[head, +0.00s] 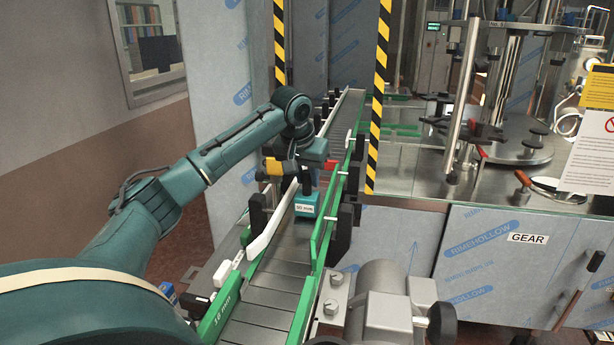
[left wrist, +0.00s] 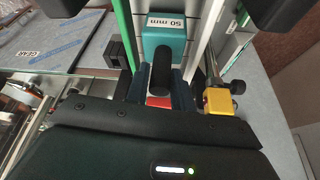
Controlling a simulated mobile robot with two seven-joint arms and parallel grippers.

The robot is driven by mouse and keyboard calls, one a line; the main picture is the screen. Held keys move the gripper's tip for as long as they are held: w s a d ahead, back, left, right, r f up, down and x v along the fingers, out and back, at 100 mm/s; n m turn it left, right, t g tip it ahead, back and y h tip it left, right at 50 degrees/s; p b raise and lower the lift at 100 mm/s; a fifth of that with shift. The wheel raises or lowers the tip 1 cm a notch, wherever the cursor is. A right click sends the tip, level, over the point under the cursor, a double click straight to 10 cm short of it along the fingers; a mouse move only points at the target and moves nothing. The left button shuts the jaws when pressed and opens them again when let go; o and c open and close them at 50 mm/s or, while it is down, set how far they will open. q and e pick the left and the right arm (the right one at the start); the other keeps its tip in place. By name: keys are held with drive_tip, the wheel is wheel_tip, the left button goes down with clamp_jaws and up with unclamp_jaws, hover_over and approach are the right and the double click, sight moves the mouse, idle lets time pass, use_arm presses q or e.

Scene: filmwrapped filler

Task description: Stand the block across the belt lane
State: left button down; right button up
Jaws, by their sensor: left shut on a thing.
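The block (head: 306,205) is teal with a white "50 mm" label, and it sits between the side rails of the belt lane (head: 270,298). The block also shows in the left wrist view (left wrist: 170,38), with a black knob on my side of it. My left gripper (head: 308,184) is directly above the block and shut on it. The fingers are mostly hidden in the head view. Whether the block's underside touches the belt cannot be told. My right gripper is not in view.
A green rail (head: 322,235) with black brackets borders the lane on the right; a white guide rail (head: 272,222) runs on the left. A striped post (head: 378,95) stands right of the lane. A grey motor (head: 380,300) is at the front right. The belt nearer me is clear.

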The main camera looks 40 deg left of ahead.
use_arm(q)
drive_tip(key=shift+f, duration=0.1)
drive_tip(key=c, duration=1.2)
unclamp_jaws()
drive_tip(key=shift+f, duration=0.15)
drive_tip(key=b+v, duration=0.1)
drive_tip(key=v, duration=1.1)
